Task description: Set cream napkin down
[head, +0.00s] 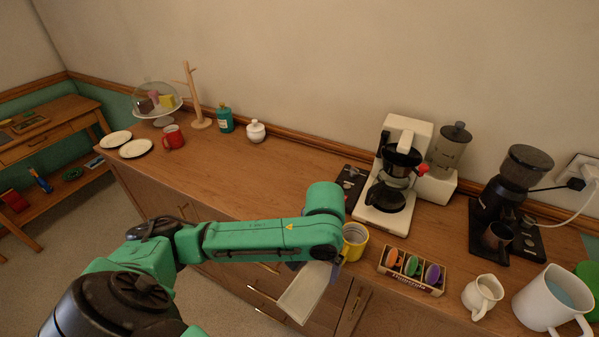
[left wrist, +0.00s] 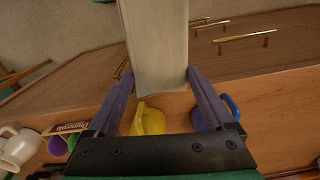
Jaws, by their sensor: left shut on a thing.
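The cream napkin (head: 306,292) is a flat, pale strip in the head view, in front of the counter's front edge and over the drawer fronts. My left gripper (head: 318,264) is shut on its upper end, partly hidden by my own arm. In the left wrist view, the napkin (left wrist: 156,45) stretches away from between the two fingers of my left gripper (left wrist: 160,78). No surface shows directly touching the napkin. My right gripper is in neither view.
The wooden counter (head: 255,185) has a clear stretch left of the coffee maker (head: 398,170). A yellow container (head: 354,240) stands beside my left gripper. A box of colored pods (head: 411,270), a cream pitcher (head: 482,296) and a large white jug (head: 551,300) stand to the right.

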